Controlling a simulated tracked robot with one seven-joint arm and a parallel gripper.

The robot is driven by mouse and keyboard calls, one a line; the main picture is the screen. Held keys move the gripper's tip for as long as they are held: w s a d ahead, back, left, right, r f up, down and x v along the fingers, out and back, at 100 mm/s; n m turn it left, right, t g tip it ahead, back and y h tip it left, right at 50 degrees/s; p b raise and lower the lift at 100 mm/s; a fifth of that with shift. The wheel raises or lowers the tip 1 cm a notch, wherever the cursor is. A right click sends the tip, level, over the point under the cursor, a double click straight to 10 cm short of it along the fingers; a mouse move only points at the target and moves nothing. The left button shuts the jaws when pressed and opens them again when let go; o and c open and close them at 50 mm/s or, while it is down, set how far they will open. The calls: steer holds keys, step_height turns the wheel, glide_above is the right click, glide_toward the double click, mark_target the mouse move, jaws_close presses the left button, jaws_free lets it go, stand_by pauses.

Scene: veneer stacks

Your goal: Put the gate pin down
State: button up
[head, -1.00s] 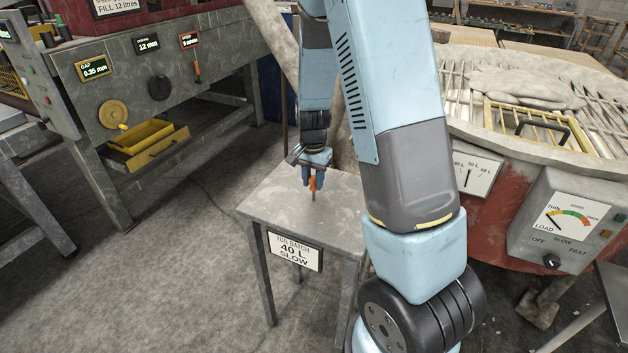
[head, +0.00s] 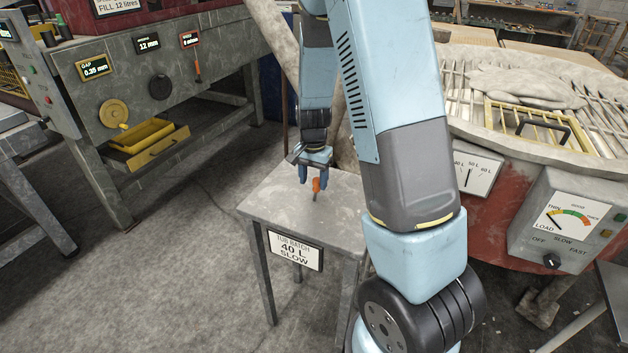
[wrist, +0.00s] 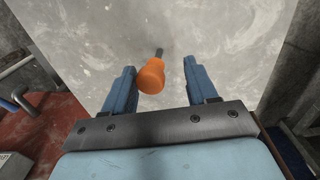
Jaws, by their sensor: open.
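The gate pin (head: 317,186) has an orange handle and a thin dark shaft. It is tilted over the small grey table (head: 268,205), with its handle up and its shaft end down at or near the top. My gripper (head: 315,178) is open just above the table. In the wrist view the pin's orange handle (wrist: 151,76) shows between the spread fingers (wrist: 160,68), nearer the left one, with a gap to the right one. I cannot tell whether the handle touches the left finger.
A sign reading 40 L SLOW (head: 295,251) hangs on the table's front edge. The red tub (head: 490,222) with its control box (head: 566,220) stands to the right. A grey machine with a yellow drawer (head: 150,145) stands to the left. The tabletop around the pin is clear.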

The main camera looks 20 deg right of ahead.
step_height(320, 180, up, 12)
steer(key=s+r+n+t, duration=0.2)
steer(key=s+r+n, duration=0.2)
steer(key=s+r, duration=0.5)
steer(key=s+r+n+t, duration=0.3)
steer(key=s+r, duration=0.6)
steer(key=s, duration=0.6)
steer(key=shift+s+a+r+n+t, duration=0.2)
steer(key=shift+a+n+t, duration=0.15)
steer(key=shift+n, duration=0.65)
